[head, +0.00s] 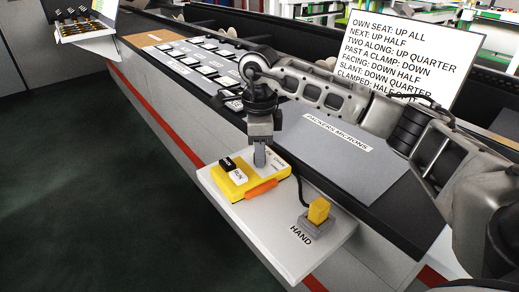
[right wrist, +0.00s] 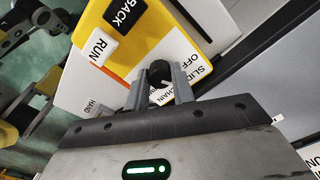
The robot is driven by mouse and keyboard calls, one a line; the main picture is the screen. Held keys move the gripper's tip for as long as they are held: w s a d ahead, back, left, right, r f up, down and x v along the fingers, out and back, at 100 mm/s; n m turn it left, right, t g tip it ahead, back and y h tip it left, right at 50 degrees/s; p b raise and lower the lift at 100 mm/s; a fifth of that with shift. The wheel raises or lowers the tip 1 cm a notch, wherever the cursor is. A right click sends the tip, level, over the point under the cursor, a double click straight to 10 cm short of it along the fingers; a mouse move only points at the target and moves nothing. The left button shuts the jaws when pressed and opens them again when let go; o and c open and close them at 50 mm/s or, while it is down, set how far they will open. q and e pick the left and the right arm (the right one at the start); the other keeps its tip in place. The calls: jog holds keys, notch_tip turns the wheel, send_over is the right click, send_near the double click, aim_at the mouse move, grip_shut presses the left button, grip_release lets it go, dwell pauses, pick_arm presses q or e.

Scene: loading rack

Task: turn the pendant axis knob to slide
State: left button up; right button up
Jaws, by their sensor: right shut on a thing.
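The yellow pendant (head: 250,183) lies on a pale shelf (head: 287,243); it also shows in the right wrist view (right wrist: 98,22). My right gripper (head: 260,160) points down over the pendant's far part. In the right wrist view my right gripper (right wrist: 161,82) has its fingers on both sides of the black axis knob (right wrist: 158,72) and is shut on it. The labels OFF, SLIDE and CHAIN stand around the knob, partly covered by the fingers. I cannot tell which label the knob points to. My left gripper is not in view.
The pendant has a black BACK button (head: 227,163), a white RUN button (head: 238,176) and an orange bar (head: 261,189). A lettered white board (head: 405,55) stands behind the bench.

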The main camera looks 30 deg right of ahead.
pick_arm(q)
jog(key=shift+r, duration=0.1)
pick_arm(e)
jog(key=o, duration=1)
pick_arm(q)
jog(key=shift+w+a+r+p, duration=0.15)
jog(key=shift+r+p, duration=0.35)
jog(key=shift+p, duration=0.7)
pick_arm(e)
notch_tip(320, 180, up, 16)
